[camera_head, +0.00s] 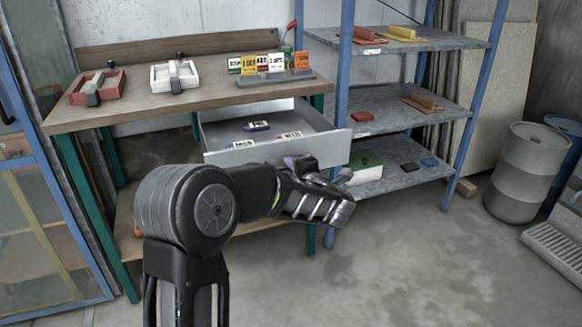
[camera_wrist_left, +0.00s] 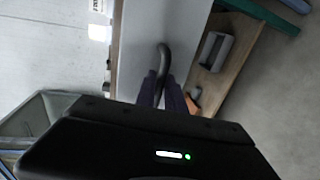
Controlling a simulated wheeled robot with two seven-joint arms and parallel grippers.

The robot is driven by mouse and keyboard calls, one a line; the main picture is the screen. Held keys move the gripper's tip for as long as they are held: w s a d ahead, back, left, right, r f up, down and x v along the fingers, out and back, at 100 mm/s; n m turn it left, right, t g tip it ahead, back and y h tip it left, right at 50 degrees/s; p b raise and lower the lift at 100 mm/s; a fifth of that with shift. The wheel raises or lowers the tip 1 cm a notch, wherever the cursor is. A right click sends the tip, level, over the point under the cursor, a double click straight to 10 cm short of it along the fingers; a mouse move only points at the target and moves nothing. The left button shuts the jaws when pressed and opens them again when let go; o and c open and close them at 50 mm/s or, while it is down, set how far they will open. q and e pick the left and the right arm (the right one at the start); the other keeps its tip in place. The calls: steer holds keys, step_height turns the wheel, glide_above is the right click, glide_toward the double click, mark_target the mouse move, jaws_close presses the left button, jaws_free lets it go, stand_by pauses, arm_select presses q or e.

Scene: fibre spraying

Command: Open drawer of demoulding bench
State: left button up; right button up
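The demoulding bench (camera_head: 135,105) has a wooden top and green legs and stands at the back left. Its grey drawer (camera_head: 328,147) is pulled out, with several labelled pieces lying inside. My left gripper (camera_head: 294,163) is at the drawer's front panel, and the arm hides part of that panel. In the left wrist view, the dark curved drawer handle (camera_wrist_left: 163,58) runs between the two close fingers of my left gripper (camera_wrist_left: 164,93), which look shut on it. My right gripper is in neither view.
Red and white moulds (camera_head: 174,76) and upright coloured cards (camera_head: 270,65) stand on the bench top. A blue-framed shelf (camera_head: 420,105) stands close on the right of the drawer. A grey barrel (camera_head: 530,172) is farther right. The floor in front is clear.

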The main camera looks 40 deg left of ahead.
arm_select(q)
steer(key=o, duration=0.3)
steer(key=shift+o, duration=0.2)
steer(key=shift+d, duration=0.1)
steer(key=p+v, duration=0.1)
steer(key=v, duration=0.6)
steer(key=shift+s+d, duration=0.25)
steer(key=shift+r, duration=0.1)
